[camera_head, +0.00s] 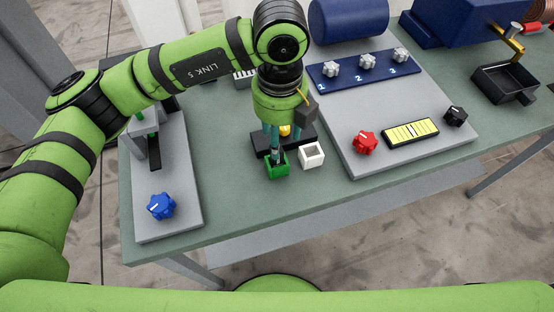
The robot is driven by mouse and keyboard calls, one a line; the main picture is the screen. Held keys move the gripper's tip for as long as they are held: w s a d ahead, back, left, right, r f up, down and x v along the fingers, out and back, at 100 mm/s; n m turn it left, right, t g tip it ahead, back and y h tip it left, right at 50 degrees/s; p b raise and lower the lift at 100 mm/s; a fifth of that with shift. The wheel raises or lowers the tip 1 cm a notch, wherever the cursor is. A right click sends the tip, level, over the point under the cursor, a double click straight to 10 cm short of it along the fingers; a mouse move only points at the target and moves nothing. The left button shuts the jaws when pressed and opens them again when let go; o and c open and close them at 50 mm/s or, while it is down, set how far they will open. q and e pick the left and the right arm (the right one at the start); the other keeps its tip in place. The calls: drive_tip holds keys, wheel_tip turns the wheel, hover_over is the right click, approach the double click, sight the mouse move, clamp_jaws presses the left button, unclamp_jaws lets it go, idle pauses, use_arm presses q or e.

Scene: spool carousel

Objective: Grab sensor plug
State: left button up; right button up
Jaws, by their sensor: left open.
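My left gripper (274,157) points down over the front middle of the table. It is open, with its fingertips at a small green open box (277,171). I cannot tell whether they touch it. A black block (262,144) and a small yellow piece (285,131) are right behind the fingers, partly hidden by them. No part is clearly recognisable as the sensor plug; the gripper may hide it. A white open box (312,155) stands just right of the green one. My right gripper is out of view.
Left is a grey plate with a blue knob (161,206). Right is a grey panel (350,110) with a red knob (365,142), a yellow gauge (410,133), a black knob (456,116) and three numbered grey knobs. A black tray (503,83) is far right. The table front (240,204) is clear.

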use_arm(q)
drive_tip(key=f+p, duration=0.2)
drive_tip(key=f, duration=0.1)
drive_tip(key=f+p, duration=0.1)
drive_tip(key=f, duration=0.1)
drive_tip(key=shift+a+f, duration=0.1)
drive_tip(key=shift+a, duration=0.2)
drive_tip(key=shift+f, duration=0.5)
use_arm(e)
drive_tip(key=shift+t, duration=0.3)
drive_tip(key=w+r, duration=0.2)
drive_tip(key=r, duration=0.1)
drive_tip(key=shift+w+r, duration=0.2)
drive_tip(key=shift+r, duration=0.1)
use_arm(q)
drive_tip(key=shift+c, duration=0.8)
clamp_jaws()
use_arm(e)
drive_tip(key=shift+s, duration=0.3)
